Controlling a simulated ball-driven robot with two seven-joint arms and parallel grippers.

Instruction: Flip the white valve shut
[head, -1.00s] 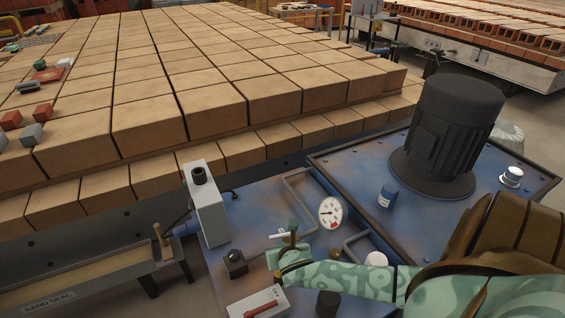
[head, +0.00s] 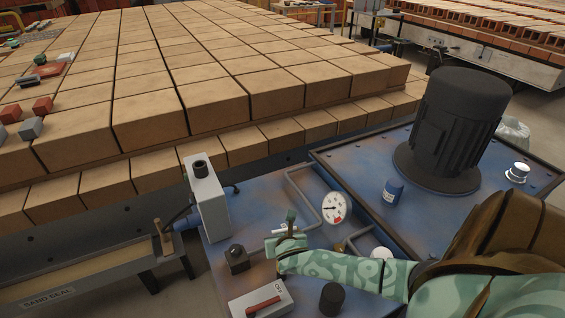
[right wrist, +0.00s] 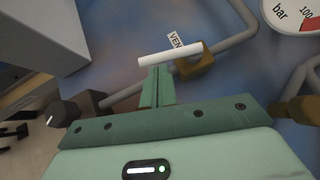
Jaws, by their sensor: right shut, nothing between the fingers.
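The white valve handle (right wrist: 170,55) is a short white bar on a brass body (right wrist: 195,64), beside a tag reading VEN, its end cut off. It lies across the right wrist view, nearly level. In the head view the white handle (head: 276,231) shows partly beside my gripper. My right gripper (right wrist: 157,82) is shut and empty. Its fingertips are just below the handle in the wrist view; I cannot tell whether they touch. In the head view the right gripper (head: 291,220) is over the blue panel. My left gripper is not in view.
A pressure gauge (head: 336,207), grey pipes (head: 300,186), a black knob (head: 238,257), a box with a red lever (head: 264,304) and a grey box (head: 205,200) crowd the panel. A large black motor (head: 452,125) stands right. Rows of bricks (head: 210,100) lie behind.

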